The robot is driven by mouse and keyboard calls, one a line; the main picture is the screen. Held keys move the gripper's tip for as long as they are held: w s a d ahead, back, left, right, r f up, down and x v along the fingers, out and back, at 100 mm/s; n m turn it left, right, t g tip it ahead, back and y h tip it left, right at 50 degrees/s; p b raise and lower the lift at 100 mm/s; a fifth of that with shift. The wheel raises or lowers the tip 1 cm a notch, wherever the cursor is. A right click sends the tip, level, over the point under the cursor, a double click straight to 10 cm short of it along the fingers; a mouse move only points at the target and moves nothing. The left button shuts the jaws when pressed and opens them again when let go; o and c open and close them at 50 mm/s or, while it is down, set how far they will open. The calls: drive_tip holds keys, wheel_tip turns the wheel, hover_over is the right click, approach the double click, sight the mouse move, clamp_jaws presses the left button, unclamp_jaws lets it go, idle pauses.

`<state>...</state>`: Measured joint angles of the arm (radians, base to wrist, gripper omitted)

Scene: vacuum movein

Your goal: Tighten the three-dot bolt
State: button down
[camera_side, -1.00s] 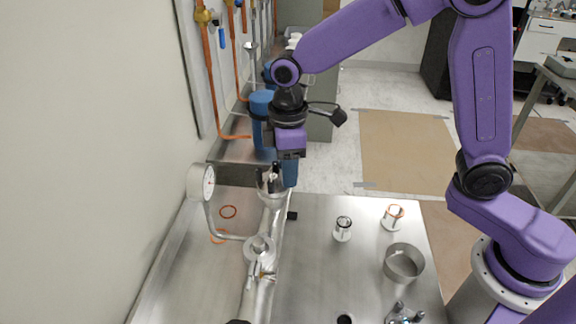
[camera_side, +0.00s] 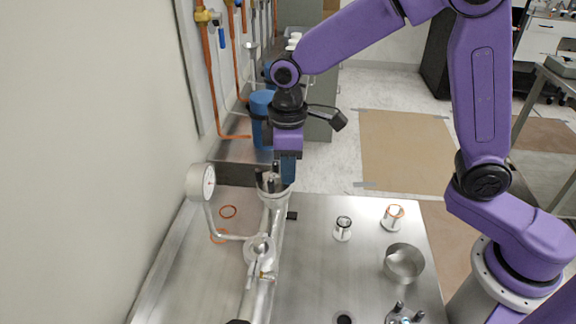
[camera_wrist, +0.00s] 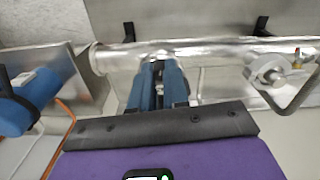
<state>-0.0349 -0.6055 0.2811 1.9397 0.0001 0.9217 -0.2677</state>
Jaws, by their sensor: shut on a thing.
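My gripper (camera_side: 287,181) points down at the near-right side of the pipe flange (camera_side: 272,200) at the far end of the silver pipe. Dark upright bolts (camera_side: 274,168) stand on the flange to the left of my fingers. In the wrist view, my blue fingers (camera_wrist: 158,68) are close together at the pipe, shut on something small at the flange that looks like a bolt. The fingers hide most of it. No dot marks are legible, so I cannot tell which bolt is the three-dot one.
A pressure gauge (camera_side: 201,182) on a bent tube stands left of the pipe. Two small cylindrical fittings (camera_side: 342,230) (camera_side: 393,216) and a metal ring (camera_side: 403,262) stand on the steel table at right. Blue canisters (camera_side: 262,104) are behind.

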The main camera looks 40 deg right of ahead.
drive_tip(key=m, duration=0.6)
drive_tip(key=shift+w, duration=0.1)
idle(0.5)
drive_tip(key=c, duration=1.1)
unclamp_jaws()
wheel_tip(320, 180, up, 18)
drive_tip(key=shift+f, duration=0.25)
